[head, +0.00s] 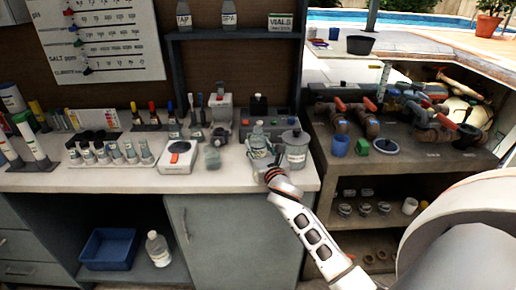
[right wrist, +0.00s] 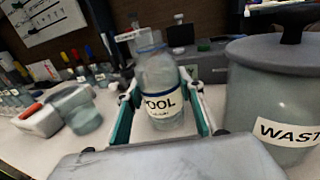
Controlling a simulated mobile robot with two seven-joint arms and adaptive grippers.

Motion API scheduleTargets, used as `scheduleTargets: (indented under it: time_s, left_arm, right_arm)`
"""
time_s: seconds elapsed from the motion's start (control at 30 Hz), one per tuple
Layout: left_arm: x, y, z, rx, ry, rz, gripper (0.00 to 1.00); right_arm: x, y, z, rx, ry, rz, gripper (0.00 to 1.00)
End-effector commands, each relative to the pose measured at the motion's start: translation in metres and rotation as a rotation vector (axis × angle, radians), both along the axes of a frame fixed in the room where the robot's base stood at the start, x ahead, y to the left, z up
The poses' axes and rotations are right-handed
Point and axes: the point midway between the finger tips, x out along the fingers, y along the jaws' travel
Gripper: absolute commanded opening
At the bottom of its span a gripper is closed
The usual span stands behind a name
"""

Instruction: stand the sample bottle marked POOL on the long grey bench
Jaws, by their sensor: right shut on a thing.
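The sample bottle marked POOL (right wrist: 163,85) is a clear bottle with a blue ring at its neck and a white label. It stands upright between the fingers of my right gripper (right wrist: 160,112), which is shut on it. In the head view the gripper (head: 262,158) is over the right end of the long grey bench (head: 85,181), at its front edge, with the bottle (head: 258,136) in it. I cannot tell whether the bottle's base touches the bench top. My left gripper is not in view.
A lidded WASTE jar (head: 296,151) stands close on the bottle's right. To the left are a small clear jar (head: 212,158) and a white device with a red part (head: 179,157). Racks of vials (head: 110,153) fill the bench's left. Bare bench top runs along the front edge.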

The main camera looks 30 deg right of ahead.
Motion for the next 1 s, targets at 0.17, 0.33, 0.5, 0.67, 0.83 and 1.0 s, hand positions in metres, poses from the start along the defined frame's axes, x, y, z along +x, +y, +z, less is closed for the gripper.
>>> scheduleTargets:
  time_s: [0.17,0.33,0.5,0.67,0.83,1.0]
  left_arm:
    - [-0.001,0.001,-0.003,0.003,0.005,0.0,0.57]
    - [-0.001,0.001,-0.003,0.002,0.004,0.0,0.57]
    - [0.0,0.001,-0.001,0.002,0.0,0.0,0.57]
    - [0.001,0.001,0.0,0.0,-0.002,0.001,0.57]
    - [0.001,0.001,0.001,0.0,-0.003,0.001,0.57]
    - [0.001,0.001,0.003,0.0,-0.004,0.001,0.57]
  right_arm:
    - [0.0,0.0,0.0,-0.001,-0.002,0.0,0.13]
    - [0.0,0.0,-0.002,-0.001,-0.002,0.0,0.13]
    - [0.0,0.0,-0.003,0.001,-0.001,0.0,0.54]
    - [0.0,0.0,-0.003,0.001,-0.001,0.0,0.54]
    - [0.0,0.0,-0.002,0.001,-0.001,0.0,0.54]
    - [-0.012,0.003,-0.001,-0.001,0.001,0.0,0.54]
